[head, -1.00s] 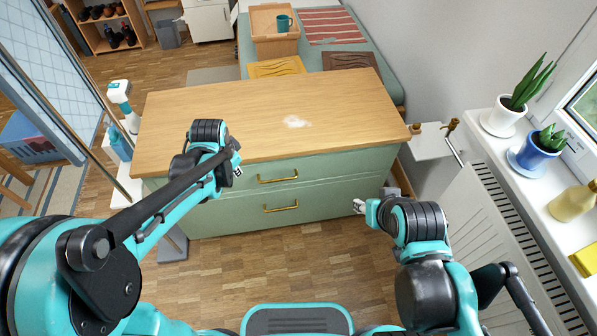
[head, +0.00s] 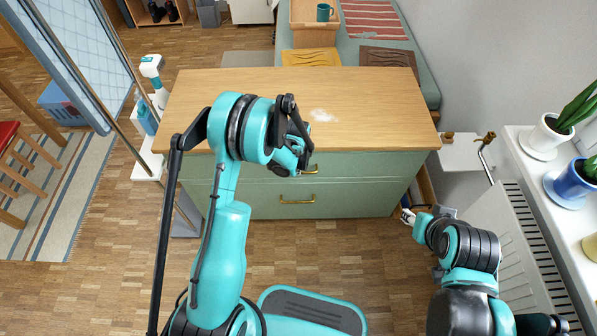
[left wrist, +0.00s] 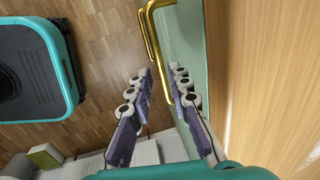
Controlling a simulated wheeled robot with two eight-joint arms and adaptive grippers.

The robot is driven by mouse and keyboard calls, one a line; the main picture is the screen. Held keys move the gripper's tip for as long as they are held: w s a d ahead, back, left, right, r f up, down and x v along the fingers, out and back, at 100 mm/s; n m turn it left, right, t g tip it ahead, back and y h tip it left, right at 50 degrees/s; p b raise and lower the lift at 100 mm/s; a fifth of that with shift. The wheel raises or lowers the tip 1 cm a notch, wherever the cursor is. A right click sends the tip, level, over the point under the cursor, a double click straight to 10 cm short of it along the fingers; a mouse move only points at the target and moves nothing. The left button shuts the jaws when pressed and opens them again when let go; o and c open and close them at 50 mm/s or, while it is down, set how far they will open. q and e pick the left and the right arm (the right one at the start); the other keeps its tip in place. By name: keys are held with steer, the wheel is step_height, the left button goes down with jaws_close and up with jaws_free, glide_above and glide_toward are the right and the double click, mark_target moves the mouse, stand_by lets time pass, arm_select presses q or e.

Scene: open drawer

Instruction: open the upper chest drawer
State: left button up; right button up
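The green chest (head: 350,180) has a wooden top, and its front looks shut. The upper drawer's brass handle (head: 311,170) is mostly hidden behind my left arm in the head view; brass also shows in the left wrist view (left wrist: 164,45).
A radiator (head: 510,240) and a windowsill with potted plants (head: 553,132) stand on the right. A white stand with a spray bottle (head: 152,75) is at the chest's left. The wooden floor in front of the chest is clear apart from my base.

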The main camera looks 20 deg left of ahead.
arm_select(q)
steer(key=f, duration=0.2)
steer(key=f+b, duration=0.1)
steer(key=shift+w+a+f, duration=0.1)
steer(key=shift+w+f, duration=0.05)
steer(key=shift+w, duration=0.15)
jaws_close()
